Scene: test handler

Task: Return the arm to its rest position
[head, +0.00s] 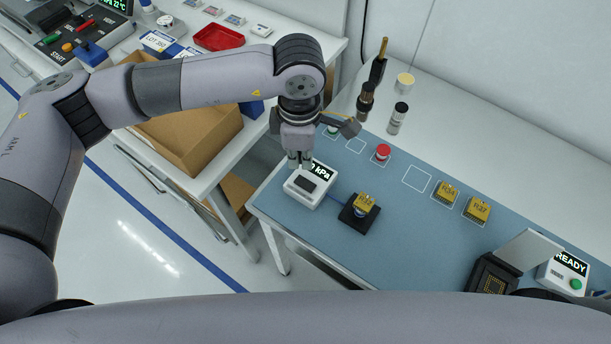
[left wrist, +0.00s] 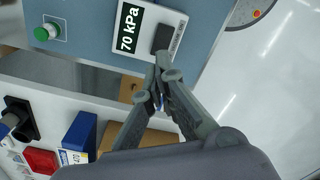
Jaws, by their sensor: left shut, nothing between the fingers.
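My left arm (head: 200,82) comes in from the left in the head view and bends down over the near left corner of the blue mat. My left gripper (head: 300,165) is shut and empty, just above a white gauge box with a dark display and black pad (head: 310,184). In the left wrist view the shut fingertips (left wrist: 163,62) lie over the edge of the same box (left wrist: 150,32), which reads 70 kPa. I cannot tell whether they touch it. My right gripper is not in view.
On the blue mat (head: 280,205) stand a black stand with a yellow part (head: 359,210), a red button (head: 382,152), yellow blocks (head: 446,192) and an open black socket (head: 492,278). A cardboard box (head: 187,145) and a red tray (head: 218,38) are left. The floor (head: 140,225) is clear.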

